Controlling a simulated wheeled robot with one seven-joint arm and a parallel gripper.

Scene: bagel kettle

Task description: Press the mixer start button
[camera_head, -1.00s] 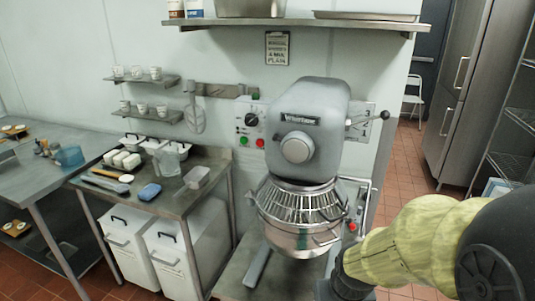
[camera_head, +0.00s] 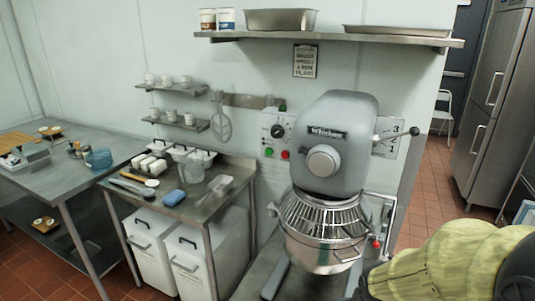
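The grey mixer (camera_head: 345,135) stands near the wall, with a steel bowl (camera_head: 320,249) under a wire guard (camera_head: 322,215). Left of the mixer head is a pale control panel (camera_head: 276,131) with a black dial. A green button (camera_head: 269,152) is at its lower left and a red button (camera_head: 285,155) at its lower right. Another small green part (camera_head: 282,107) shows at the panel's top. Which button is the start is not readable. My arm, in a yellow cover, enters at the lower right, in front of and right of the bowl. My gripper's fingers are not visible.
A steel table (camera_head: 174,211) with containers and a blue item (camera_head: 174,198) stands left of the mixer. White bins (camera_head: 150,240) are below it. A wall shelf (camera_head: 335,38) hangs above. A lever (camera_head: 397,134) sticks out on the mixer's right. Open tiled floor (camera_head: 435,170) lies at right.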

